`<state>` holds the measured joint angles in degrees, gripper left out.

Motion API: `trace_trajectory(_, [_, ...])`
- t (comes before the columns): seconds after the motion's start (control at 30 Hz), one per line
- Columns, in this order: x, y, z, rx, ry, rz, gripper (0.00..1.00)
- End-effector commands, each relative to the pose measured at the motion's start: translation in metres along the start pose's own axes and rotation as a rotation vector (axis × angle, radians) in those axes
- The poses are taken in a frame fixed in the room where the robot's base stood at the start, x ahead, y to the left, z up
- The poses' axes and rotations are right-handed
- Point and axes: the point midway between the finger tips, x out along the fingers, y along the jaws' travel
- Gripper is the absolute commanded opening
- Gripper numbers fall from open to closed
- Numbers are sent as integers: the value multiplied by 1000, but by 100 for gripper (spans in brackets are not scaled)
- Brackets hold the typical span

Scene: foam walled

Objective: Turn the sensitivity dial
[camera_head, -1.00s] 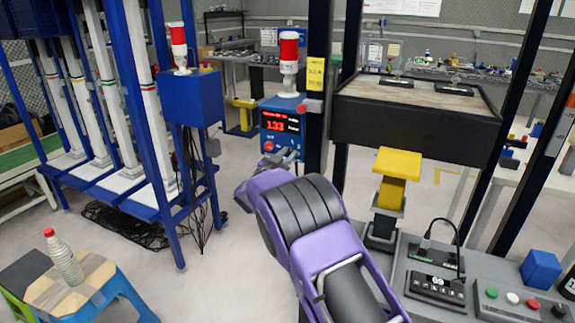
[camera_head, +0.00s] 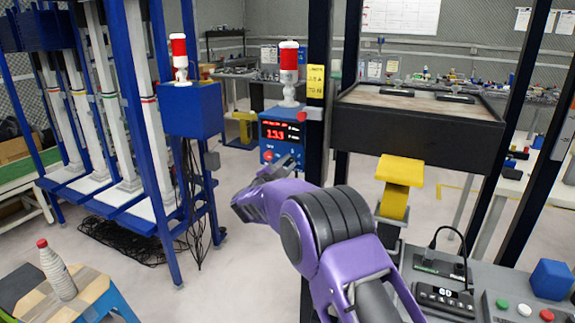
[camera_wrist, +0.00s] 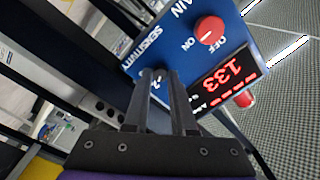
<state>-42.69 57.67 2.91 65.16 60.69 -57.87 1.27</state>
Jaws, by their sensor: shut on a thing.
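The blue control box (camera_head: 298,134) stands in the middle of the head view, with a red lit display (camera_head: 281,133) reading about 133. In the wrist view its blue face (camera_wrist: 180,45) is tilted and close. The sensitivity dial (camera_wrist: 157,80) is small and dark, beside lettering that reads roughly "SENSITIVITY". My gripper (camera_head: 287,163) is at the lower part of the box face. In the wrist view its two dark fingers are on either side of the dial, shut on it. They hide most of the dial, so its setting is unclear.
A yellow block (camera_head: 397,185) is to the right of my arm.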

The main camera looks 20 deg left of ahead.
Motion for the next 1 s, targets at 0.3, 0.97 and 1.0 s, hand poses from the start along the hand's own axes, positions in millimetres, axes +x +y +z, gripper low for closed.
trace_trajectory(0.3, [0,0,1,17,-2,0,0])
trace_trajectory(0.97, [-1,0,0,15,-1,0,54])
trace_trajectory(1.0, [-2,0,0,15,-1,0,54])
